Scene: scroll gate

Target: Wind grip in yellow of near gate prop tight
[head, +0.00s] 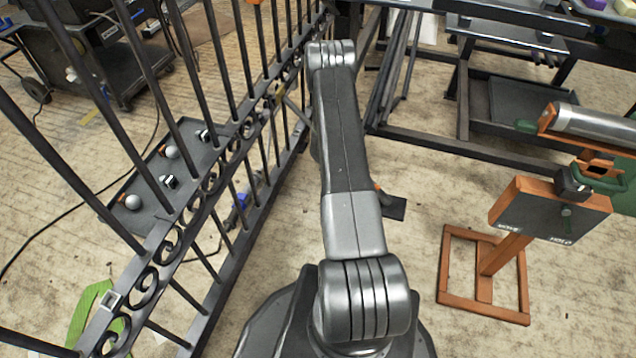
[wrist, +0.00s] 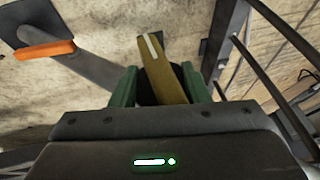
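In the wrist view, the yellow grip (wrist: 163,72), an olive-yellow bar with a white stripe, stands tilted between the two green fingers of my gripper (wrist: 160,86). The bar is close to the right finger, and a dark gap shows beside the left finger. My gripper looks open around it. A grey tube (wrist: 92,66) with an orange sleeve (wrist: 46,50) and a dark foot plate (wrist: 22,14) runs in from the upper left. In the head view, my arm hides my gripper and the yellow grip; a dark plate (head: 395,207) shows beside it.
A black scroll gate (head: 215,183) slants along the left. Behind it lies a dark tray (head: 190,140) with small parts. An orange stand (head: 484,308) with a dark panel (head: 548,212) is at right. Dark metal frames (head: 455,150) stand at the back. Bare floor lies between arm and stand.

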